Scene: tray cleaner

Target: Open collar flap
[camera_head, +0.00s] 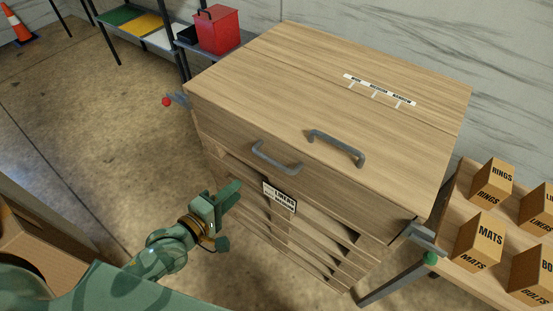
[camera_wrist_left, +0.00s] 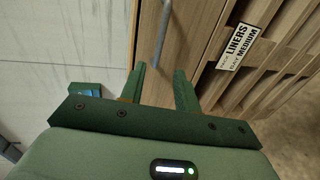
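The wooden crate (camera_head: 255,70) has a solid front panel, apparently the collar flap (camera_head: 228,142), below its top edge. A grey bar handle (camera_head: 277,160) is on this panel, and it looks upright against the wood. My left gripper (camera_head: 232,212) is in front of the crate, below and left of that handle. In the left wrist view, the two green fingers (camera_wrist_left: 161,82) are apart with nothing between them, and the grey handle (camera_wrist_left: 162,42) lies ahead of the gap. My right gripper is not in view.
A second handle (camera_head: 337,148) is on the lid. A red-knobbed latch (camera_head: 167,101) is at the crate's left side and a green-knobbed lever (camera_head: 430,257) at its right. A LINERS label (camera_head: 279,197) hangs on the slats. Small boxes (camera_head: 480,240) stand at right.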

